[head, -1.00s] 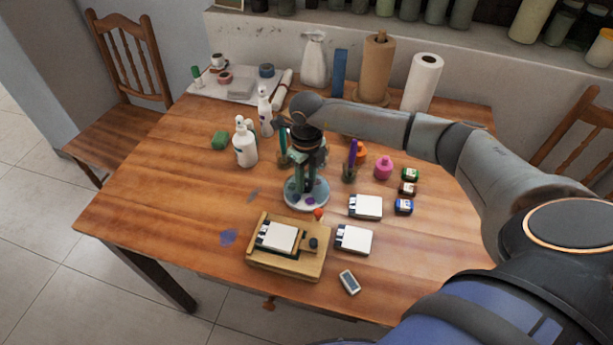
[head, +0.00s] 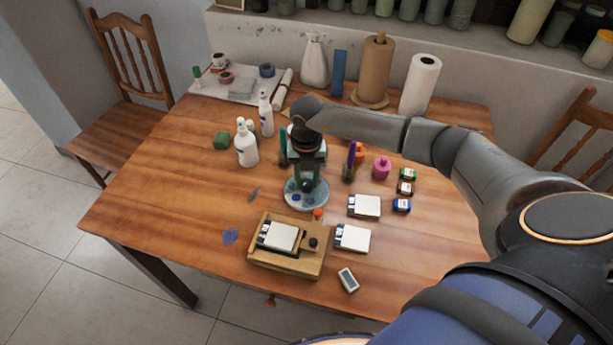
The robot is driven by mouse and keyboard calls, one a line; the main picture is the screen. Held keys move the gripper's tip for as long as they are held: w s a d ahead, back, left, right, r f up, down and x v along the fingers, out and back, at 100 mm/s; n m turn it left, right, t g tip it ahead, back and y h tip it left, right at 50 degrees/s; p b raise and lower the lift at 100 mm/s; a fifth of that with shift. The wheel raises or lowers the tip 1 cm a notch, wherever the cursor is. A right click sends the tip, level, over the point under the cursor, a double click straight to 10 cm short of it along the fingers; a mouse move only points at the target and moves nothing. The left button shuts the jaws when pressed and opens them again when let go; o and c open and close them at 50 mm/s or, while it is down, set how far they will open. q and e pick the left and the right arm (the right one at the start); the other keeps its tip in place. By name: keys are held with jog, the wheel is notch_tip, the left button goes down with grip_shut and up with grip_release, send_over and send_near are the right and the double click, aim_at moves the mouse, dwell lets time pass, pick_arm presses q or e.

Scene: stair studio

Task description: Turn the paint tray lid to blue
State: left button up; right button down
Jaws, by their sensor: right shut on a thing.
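The round paint tray (head: 291,201), pale blue-grey with dark blue spots on its upper face, stands near the middle of the table, behind the wooden block. My right gripper (head: 306,184) points straight down over its centre and is shut on the tray's lid. The fingers hide the middle of the lid, and I cannot make out what colour it is turned to. My left gripper is out of view.
In front stands a wooden block with a white pad (head: 278,237). Spray bottles (head: 246,147) stand to the left.

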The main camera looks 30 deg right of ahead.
aim_at(306, 183)
jog(key=shift+m, duration=0.3)
jog(key=c, duration=0.5)
grip_release()
notch_tip(306, 183, up, 13)
jog(key=shift+f+b, duration=0.2)
jog(key=shift+b, duration=0.1)
jog(key=shift+f, duration=0.1)
dwell(0.5)
